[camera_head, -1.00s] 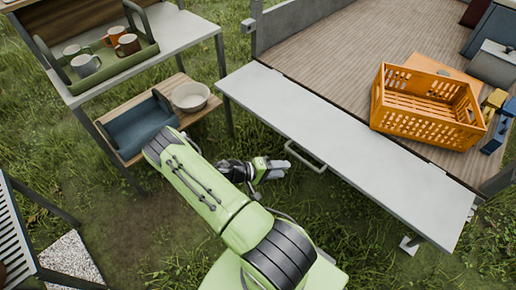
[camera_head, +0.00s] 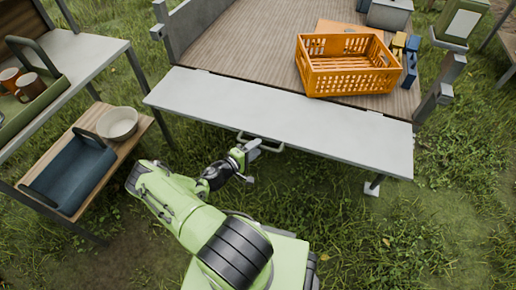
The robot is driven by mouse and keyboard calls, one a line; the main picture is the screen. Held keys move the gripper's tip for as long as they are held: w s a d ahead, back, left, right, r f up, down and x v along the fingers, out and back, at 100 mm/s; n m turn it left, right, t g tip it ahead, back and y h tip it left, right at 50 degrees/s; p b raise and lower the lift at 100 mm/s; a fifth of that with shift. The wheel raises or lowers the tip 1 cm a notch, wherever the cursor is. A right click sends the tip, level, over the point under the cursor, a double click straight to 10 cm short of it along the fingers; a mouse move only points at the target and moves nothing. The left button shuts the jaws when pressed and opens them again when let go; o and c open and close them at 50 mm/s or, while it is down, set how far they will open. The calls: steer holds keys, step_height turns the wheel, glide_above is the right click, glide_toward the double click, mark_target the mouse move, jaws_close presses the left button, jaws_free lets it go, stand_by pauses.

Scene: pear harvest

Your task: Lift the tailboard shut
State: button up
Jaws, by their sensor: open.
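The tailboard (camera_head: 275,113) is a long pale grey panel. It lies lowered, about level with the trailer's wooden bed, along the near edge. A bar handle (camera_head: 270,148) sticks out from the middle of its near edge. My gripper (camera_head: 252,147) is at the left part of this handle, with its fingers overlapping it in the picture. The gripper is open; whether the handle lies between the fingers I cannot tell. My green arm comes in from below.
An orange crate (camera_head: 352,85) stands on the bed (camera_head: 250,45), close to the tailboard's hinge line. Blue and yellow items (camera_head: 408,58) are beside it. A support leg (camera_head: 373,186) is under the right end. A shelf with a bowl (camera_head: 118,122) and blue bin (camera_head: 68,175) stands left. Grass lies around.

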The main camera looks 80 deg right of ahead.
steer(key=shift+x, duration=1.15)
jaws_close()
